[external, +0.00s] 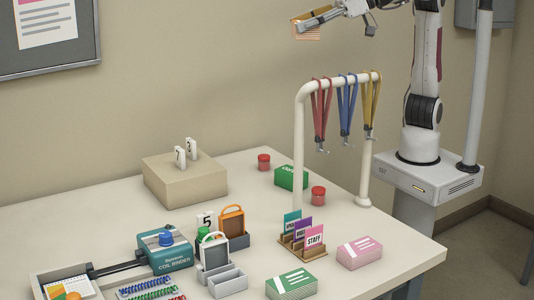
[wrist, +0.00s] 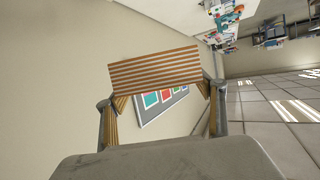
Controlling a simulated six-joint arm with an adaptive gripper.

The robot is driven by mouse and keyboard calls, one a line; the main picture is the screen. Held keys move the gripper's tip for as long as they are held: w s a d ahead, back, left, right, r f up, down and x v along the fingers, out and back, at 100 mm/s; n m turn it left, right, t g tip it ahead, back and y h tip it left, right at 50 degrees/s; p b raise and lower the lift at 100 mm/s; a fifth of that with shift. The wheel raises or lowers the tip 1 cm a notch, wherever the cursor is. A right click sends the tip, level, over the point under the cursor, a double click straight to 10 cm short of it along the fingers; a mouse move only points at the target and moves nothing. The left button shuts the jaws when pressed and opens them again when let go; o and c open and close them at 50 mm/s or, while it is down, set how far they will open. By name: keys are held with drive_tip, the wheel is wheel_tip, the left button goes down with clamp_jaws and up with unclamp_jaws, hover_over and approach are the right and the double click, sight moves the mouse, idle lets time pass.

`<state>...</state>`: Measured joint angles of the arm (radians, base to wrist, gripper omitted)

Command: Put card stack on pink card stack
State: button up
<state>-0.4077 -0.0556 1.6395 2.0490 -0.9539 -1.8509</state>
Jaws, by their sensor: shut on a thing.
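My gripper (external: 314,20) is raised high at the top of the external view, far above the table and near the wall. It is shut on an orange-and-white striped card stack (external: 307,33). In the wrist view the card stack (wrist: 155,69) sits between the two fingers, with its striped side showing. The pink card stack (external: 359,253) lies on the table near its front right edge, well below the gripper. Its top has white marks and looks clear. A green card stack (external: 291,286) lies to its left, nearer the front.
A white rail (external: 300,150) with red, blue and yellow lanyards stands behind the pink stack. A wooden holder (external: 303,248) with upright cards, including a STAFF card, is just left of it. A coil binder (external: 165,250) and badge stands (external: 212,262) fill the left front.

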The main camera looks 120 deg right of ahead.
drive_tip(key=a+y, duration=0.1)
drive_tip(key=a, duration=0.2)
drive_tip(key=w+a+n+y, duration=0.1)
drive_tip(key=a, duration=0.2)
drive_tip(key=w+a+n, duration=0.1)
drive_tip(key=a, duration=0.1)
drive_tip(key=shift+a+t+y, duration=0.4)
drive_tip(key=w+a+f+n+y, duration=0.2)
drive_tip(key=w+a+f, duration=0.2)
drive_tip(key=a+f, duration=0.55)
drive_tip(key=s+a+f+n+y, duration=0.1)
drive_tip(key=a+f+n+y, duration=0.1)
drive_tip(key=f, duration=0.6)
drive_tip(key=s+a+f+n+y, duration=0.1)
drive_tip(key=a+f+n+y, duration=0.1)
drive_tip(key=a+f, duration=0.3)
drive_tip(key=s+a+f+n+y, duration=0.1)
drive_tip(key=a+f+n+y, duration=0.1)
drive_tip(key=f, duration=1.1)
drive_tip(key=shift+s+a+f+y, duration=0.25)
drive_tip(key=shift+a+y, duration=0.25)
drive_tip(key=shift+a, duration=0.3)
drive_tip(key=shift+f, duration=0.1)
hover_over(356, 245)
drive_tip(key=shift+f, duration=2.8)
drive_tip(key=shift+f, duration=0.1)
drive_tip(key=shift+f, duration=2)
